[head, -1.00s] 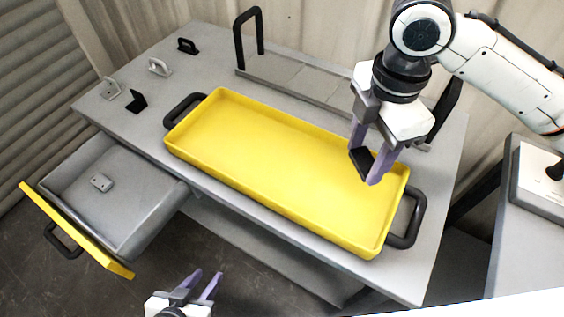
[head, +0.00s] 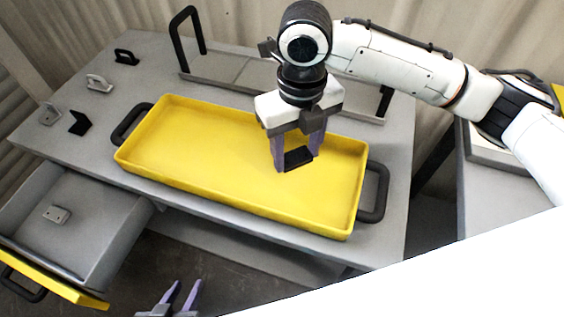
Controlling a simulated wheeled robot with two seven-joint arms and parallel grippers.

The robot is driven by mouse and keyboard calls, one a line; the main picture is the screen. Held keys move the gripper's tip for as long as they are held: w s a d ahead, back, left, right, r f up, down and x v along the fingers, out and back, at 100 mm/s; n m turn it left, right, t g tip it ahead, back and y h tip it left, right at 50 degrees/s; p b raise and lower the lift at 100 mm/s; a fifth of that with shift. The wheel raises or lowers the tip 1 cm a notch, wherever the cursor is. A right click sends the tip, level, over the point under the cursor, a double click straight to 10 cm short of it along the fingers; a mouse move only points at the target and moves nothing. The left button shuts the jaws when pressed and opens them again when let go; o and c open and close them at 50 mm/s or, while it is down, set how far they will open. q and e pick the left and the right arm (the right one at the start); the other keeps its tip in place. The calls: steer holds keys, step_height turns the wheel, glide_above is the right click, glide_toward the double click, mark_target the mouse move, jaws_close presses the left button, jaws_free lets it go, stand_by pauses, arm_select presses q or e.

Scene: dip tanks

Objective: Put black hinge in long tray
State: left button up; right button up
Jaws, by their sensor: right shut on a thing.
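The long tray (head: 180,187) is yellow, with black handles, and lies across the grey table. My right gripper (head: 297,164) is over the right part of the tray, shut on a small black hinge (head: 298,157) held between its purple fingers. Whether the hinge touches the tray floor I cannot tell. The tray's visible floor is empty. My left gripper (head: 182,297) is at the bottom edge, open and empty, in front of the table.
A black angled piece (head: 80,122), a black handle-shaped piece (head: 126,56) and light grey pieces (head: 99,83) stand left of the tray. A grey rack (head: 232,68) with black uprights is behind it. An open drawer (head: 110,248) with a grey piece (head: 57,214) juts out front left.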

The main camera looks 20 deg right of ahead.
mark_target(295, 178)
steer(key=shift+f, duration=2.65)
steer(key=shift+f, duration=0.15)
steer(key=o, duration=1.3)
steer(key=shift+c, duration=0.2)
step_height(295, 178, up, 12)
steer(key=shift+r, duration=0.15)
